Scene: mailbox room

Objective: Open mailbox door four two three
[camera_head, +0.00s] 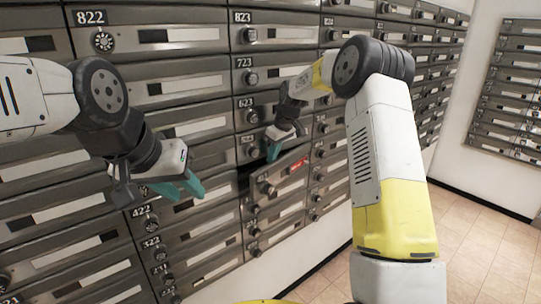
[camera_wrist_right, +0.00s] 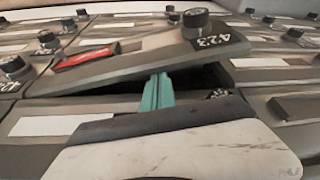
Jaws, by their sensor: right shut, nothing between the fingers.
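Mailbox door 423 (camera_head: 282,178) is ajar, tilted out from the cabinet face, with a dark gap behind its edge. In the right wrist view door 423 (camera_wrist_right: 140,58) shows upside down, with its black number plate, a round knob (camera_wrist_right: 195,20) and a red sticker (camera_wrist_right: 86,57). My right gripper (camera_head: 273,150) is at the gap by the door's upper edge. Its teal fingers (camera_wrist_right: 157,92) are together and empty, with tips at the edge of the door; contact is hard to tell. My left gripper (camera_head: 182,187) is open and empty in front of the left columns.
Closed mailbox doors with knobs surround door 423, including door 422 (camera_head: 180,210) to the left and door 623 (camera_head: 270,107) above. Another mailbox bank (camera_head: 510,90) hangs on the right wall. The tiled floor (camera_head: 480,245) at the right is clear.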

